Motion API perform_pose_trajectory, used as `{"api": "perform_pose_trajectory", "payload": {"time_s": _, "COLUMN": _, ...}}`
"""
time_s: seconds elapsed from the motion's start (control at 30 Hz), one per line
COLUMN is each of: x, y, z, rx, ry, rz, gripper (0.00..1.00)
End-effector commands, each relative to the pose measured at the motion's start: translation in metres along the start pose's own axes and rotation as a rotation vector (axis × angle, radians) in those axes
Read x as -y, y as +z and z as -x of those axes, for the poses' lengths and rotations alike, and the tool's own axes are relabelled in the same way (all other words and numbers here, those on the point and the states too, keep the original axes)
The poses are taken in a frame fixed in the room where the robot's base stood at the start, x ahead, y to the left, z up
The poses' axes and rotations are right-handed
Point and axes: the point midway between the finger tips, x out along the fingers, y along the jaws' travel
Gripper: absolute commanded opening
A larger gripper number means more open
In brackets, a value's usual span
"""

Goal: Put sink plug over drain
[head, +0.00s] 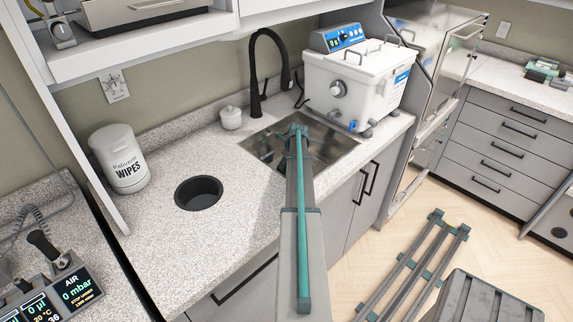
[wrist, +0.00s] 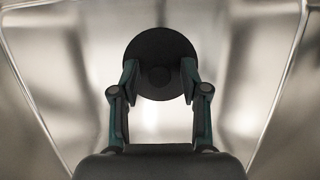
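A round black disc with a small raised knob, seemingly the sink plug (wrist: 160,50), shows in the wrist view inside the metal sink. My gripper (wrist: 159,75) has its two fingers apart, one on each side of the knob. The fingertips overlap the disc's sides in the picture, with gaps between them and the knob. I cannot tell whether they touch the disc. In the head view my arm reaches over the steel sink (head: 335,146) and hides part of it. Gripper and plug cannot be made out there. No drain opening shows; whether it lies under the disc cannot be told.
A black faucet (head: 256,75) stands behind the sink, with a small white jar (head: 231,118) to its left. A white bath unit (head: 355,85) stands close on the right. A round black counter opening (head: 199,192) and a wipes tub (head: 120,160) are left.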

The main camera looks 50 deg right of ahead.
Motion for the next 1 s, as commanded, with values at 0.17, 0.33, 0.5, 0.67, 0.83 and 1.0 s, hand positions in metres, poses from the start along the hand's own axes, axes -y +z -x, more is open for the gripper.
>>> {"api": "perform_pose_trajectory", "payload": {"time_s": 0.17, "x": 0.000, "y": 0.000, "z": 0.000, "rx": 0.000, "ry": 0.000, "rz": 0.000, "gripper": 0.45}}
{"api": "perform_pose_trajectory", "payload": {"time_s": 0.33, "x": 0.000, "y": 0.001, "z": 0.006, "rx": 0.000, "ry": 0.000, "rz": 0.000, "gripper": 0.45}}
{"api": "perform_pose_trajectory", "payload": {"time_s": 0.5, "x": -0.001, "y": 0.000, "z": 0.027, "rx": 0.002, "ry": -0.002, "rz": 0.000, "gripper": 0.45}}
{"api": "perform_pose_trajectory", "payload": {"time_s": 0.67, "x": -0.001, "y": 0.000, "z": 0.057, "rx": 0.001, "ry": -0.002, "rz": 0.001, "gripper": 0.45}}
{"api": "perform_pose_trajectory", "payload": {"time_s": 0.83, "x": 0.000, "y": 0.000, "z": 0.090, "rx": 0.002, "ry": -0.003, "rz": 0.000, "gripper": 0.45}}
{"api": "perform_pose_trajectory", "payload": {"time_s": 1.0, "x": 0.000, "y": 0.000, "z": 0.112, "rx": 0.001, "ry": -0.001, "rz": 0.000, "gripper": 0.45}}
